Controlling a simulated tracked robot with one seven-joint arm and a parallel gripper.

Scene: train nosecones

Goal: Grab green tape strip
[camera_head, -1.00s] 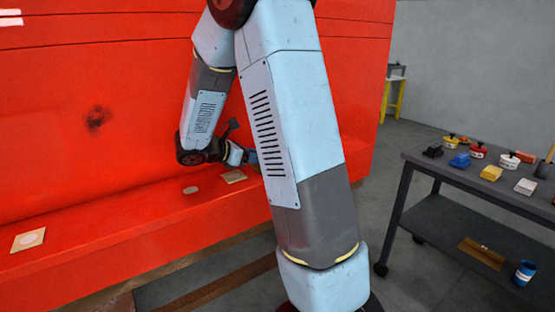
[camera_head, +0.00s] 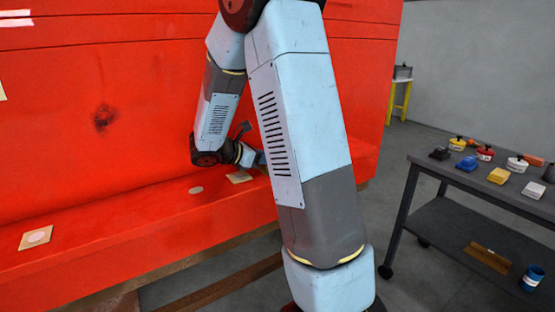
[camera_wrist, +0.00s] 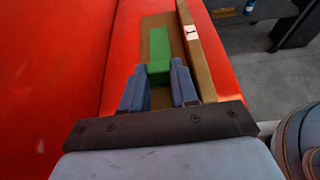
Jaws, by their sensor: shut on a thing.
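The green tape strip (camera_wrist: 159,45) shows in the wrist view on a narrow brown surface beside the red panel. Its near end sits between the two blue fingertips of my gripper (camera_wrist: 158,69), which is shut on it. The strip's near end looks bent against the part beyond. In the head view my arm hides the strip and most of my gripper.
The red train body (camera_head: 150,60) has a dark smudge (camera_head: 103,118) and a ledge carrying a square tan pad (camera_head: 36,237). A dark cart (camera_head: 455,212) at the right holds several coloured tools and cans. Grey floor lies between.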

